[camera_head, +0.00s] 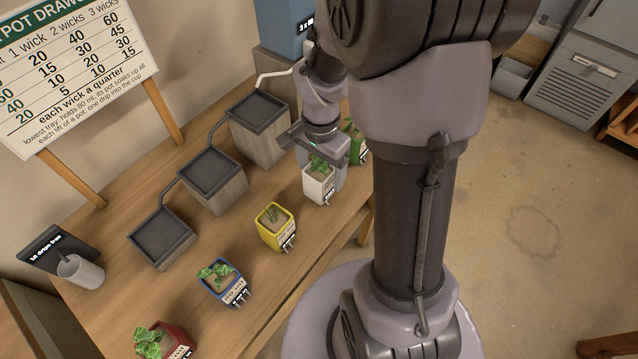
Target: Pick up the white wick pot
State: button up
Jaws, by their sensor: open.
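The white wick pot (319,188) holds a green plant and stands upright near the front edge of the wooden table, right of the yellow pot. My gripper (322,165) is open, at the white pot's plant and upper back side. One grey finger shows close beside and behind the pot's right side. I cannot tell whether the fingers straddle the pot or touch it. The pot's back is hidden by its plant and my gripper.
A yellow pot (275,227), blue pot (225,286), red pot (167,343) and partly hidden green pot (357,146) line the front. Stepped trays (212,173) on blocks stand behind. A grey cup (80,271) and sign (70,75) are at left. My arm blocks the table's right end.

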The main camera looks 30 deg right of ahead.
jog(key=f+b, duration=0.3)
jog(key=f, duration=0.2)
jog(key=shift+a+f, duration=0.2)
jog(key=shift+r, duration=0.2)
jog(key=shift+c, duration=0.2)
jog(key=c, duration=1.7)
jog(key=shift+o, duration=0.2)
jog(key=shift+r+p, duration=0.1)
jog(key=shift+p, duration=0.2)
